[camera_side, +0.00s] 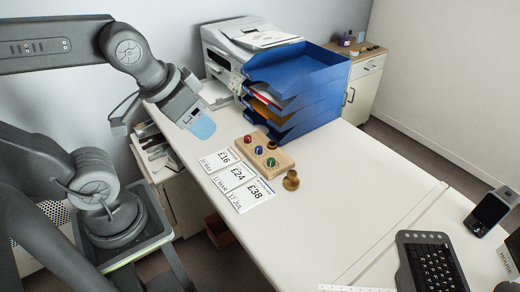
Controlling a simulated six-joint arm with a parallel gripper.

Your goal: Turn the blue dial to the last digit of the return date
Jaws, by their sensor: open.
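A wooden block (284,161) lies on the white desk and carries several small coloured dials. The blue dial (258,150) sits near its middle, between a red dial (248,139) and a green one (271,162). Its pointer setting is too small to read. White cards (238,182) in front of the block show £16, £24 and £38, with small dates below that I cannot read surely. My gripper (162,121) is open and apart from the block, up and to its left. A light blue patch shows at its right finger.
A brass knob-like object (291,181) stands close to the block's right end. Blue stacked trays (325,75) and a white printer (230,60) stand behind. A keyboard (430,262) lies at the front right. The desk's middle is clear.

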